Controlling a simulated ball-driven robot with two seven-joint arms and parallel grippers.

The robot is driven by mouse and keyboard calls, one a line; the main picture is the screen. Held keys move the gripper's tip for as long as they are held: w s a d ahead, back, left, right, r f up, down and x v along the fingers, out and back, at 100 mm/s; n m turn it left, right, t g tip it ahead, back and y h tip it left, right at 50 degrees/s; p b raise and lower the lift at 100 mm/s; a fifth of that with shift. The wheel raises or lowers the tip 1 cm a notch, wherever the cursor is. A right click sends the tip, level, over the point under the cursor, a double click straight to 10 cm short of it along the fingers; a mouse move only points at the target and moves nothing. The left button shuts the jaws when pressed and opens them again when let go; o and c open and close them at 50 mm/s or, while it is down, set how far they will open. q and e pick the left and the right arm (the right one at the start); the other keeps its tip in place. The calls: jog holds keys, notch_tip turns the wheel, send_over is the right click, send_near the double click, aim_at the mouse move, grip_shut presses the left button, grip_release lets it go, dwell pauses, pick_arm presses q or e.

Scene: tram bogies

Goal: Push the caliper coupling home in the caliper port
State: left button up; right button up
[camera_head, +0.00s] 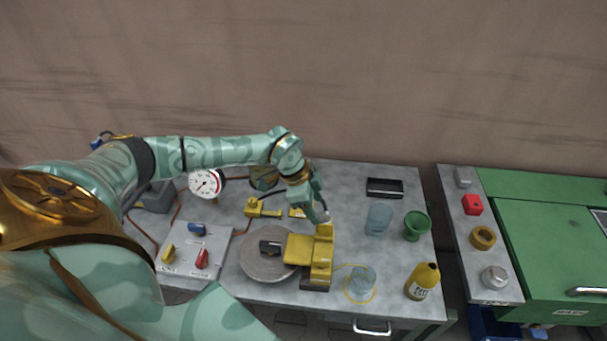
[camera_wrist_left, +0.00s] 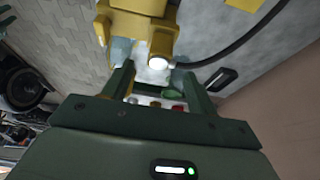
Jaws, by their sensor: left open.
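The yellow caliper (camera_head: 321,262) stands at the edge of the grey disc (camera_head: 252,262) on the bench. Its yellow body (camera_wrist_left: 138,28) fills the top middle of the left wrist view. A pale, bright round fitting (camera_wrist_left: 160,62), which looks like the coupling, sits at the caliper's near end, with a black hose (camera_wrist_left: 243,42) curving off right. How deep it sits in the port I cannot tell. My left gripper (camera_head: 319,212) points down just behind the caliper. In the wrist view its fingers (camera_wrist_left: 160,88) are apart, with the fitting just beyond the gap. My right gripper is out of view.
A control box with coloured knobs (camera_head: 198,245) and a dial gauge (camera_head: 205,183) stand left. A clear cup (camera_head: 379,219), green cup (camera_head: 416,226), glass (camera_head: 363,282), yellow bottle (camera_head: 423,282) and black tray (camera_head: 384,188) stand right. Some bench between them is bare.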

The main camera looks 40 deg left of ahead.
pick_arm(q)
jog(key=v, duration=0.8)
dwell(0.4)
